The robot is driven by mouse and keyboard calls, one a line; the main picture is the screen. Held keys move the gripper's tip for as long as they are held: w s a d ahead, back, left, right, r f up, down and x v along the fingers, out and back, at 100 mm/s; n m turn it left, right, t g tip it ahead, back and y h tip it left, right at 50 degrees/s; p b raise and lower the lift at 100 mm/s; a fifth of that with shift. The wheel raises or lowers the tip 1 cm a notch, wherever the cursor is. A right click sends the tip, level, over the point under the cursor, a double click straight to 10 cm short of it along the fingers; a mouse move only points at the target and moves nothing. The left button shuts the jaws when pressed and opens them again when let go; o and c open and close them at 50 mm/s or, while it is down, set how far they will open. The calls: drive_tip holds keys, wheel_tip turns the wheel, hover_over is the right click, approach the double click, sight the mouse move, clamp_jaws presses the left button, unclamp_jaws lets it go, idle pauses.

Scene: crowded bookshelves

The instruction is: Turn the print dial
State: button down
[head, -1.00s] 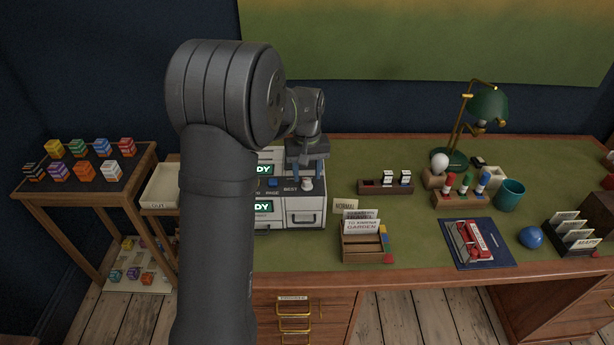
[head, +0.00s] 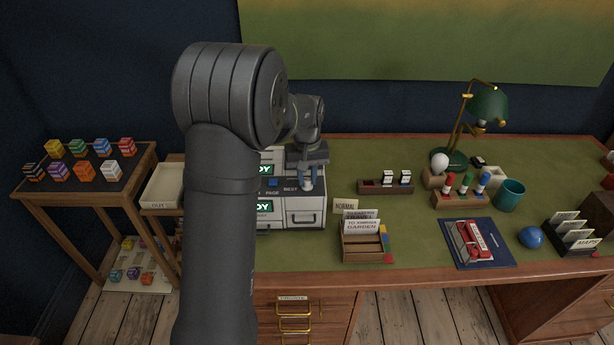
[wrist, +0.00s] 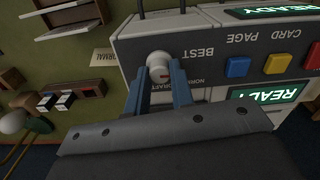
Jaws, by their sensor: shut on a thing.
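The print dial (wrist: 157,60) is a round white knob with a small red mark on the front of the grey-white printer (wrist: 213,55). In the wrist view the labels BEST, NORMAL and DRAFT stand beside it, upside down. My gripper (wrist: 157,78) has its two blue fingers on either side of the knob and is shut on it. In the head view my gripper (head: 307,183) reaches down to the right end of the printer (head: 305,212), and its fingers mostly hide the dial.
Blue and yellow buttons (wrist: 237,67) and green-lit READY displays sit along the printer. A NORMAL card (head: 345,205) and a wooden card holder (head: 368,250) stand at the right. My arm hides the printer's left part.

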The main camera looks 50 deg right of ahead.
sight(307, 180)
drive_tip(key=m, duration=0.4)
drive_tip(key=shift+m, duration=2.2)
drive_tip(key=c, duration=1.3)
unclamp_jaws()
drive_tip(key=shift+o, duration=0.2)
drive_tip(key=shift+r, duration=0.1)
wheel_tip(307, 180, up, 17)
drive_tip(key=shift+r, duration=0.15)
